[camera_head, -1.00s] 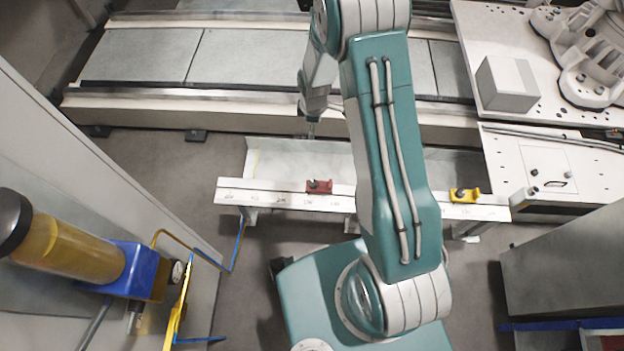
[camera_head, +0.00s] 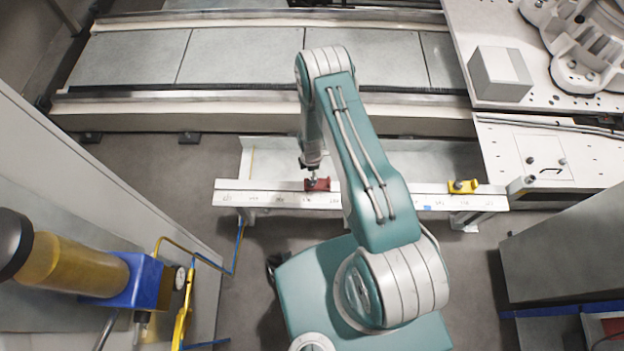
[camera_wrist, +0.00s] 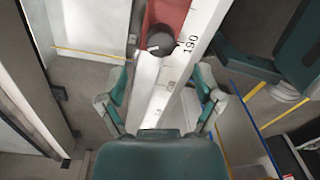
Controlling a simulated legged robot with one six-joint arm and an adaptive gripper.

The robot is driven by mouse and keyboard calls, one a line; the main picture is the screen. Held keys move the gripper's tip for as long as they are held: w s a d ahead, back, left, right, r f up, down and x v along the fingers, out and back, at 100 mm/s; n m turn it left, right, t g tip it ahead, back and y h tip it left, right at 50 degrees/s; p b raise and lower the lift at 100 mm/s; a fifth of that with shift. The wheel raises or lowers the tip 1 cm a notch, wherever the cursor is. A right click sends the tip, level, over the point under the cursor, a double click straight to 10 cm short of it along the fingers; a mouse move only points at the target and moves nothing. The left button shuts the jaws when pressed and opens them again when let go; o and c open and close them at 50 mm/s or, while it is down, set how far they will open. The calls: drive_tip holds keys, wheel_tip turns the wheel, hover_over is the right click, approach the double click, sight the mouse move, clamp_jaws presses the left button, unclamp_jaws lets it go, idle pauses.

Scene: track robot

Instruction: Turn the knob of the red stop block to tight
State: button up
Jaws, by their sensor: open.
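The red stop block (camera_head: 322,185) sits on the white scale rail (camera_head: 270,197) in the head view. In the wrist view the red block (camera_wrist: 168,14) is at the top centre, with its dark round knob (camera_wrist: 160,41) at its near edge. The knob carries a white pointer mark. My gripper (camera_head: 312,176) is over the block in the head view, partly hiding the knob there. In the wrist view my gripper (camera_wrist: 160,90) is open, with its fingers spread on both sides of the rail and nothing between them but the rail below. The knob lies ahead of the fingertips.
A yellow stop block (camera_head: 463,186) sits farther right on the same rail. A grey box (camera_head: 499,74) stands on the white machine plate at the upper right. A blue and yellow cylinder unit (camera_head: 110,270) is at the left. Floor shows left of the rail.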

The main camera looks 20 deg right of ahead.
sight(311, 182)
wheel_tip(311, 182, down, 6)
drive_tip(key=shift+s+r, duration=0.1)
drive_tip(key=shift+c, duration=0.3)
drive_tip(key=c, duration=1.1)
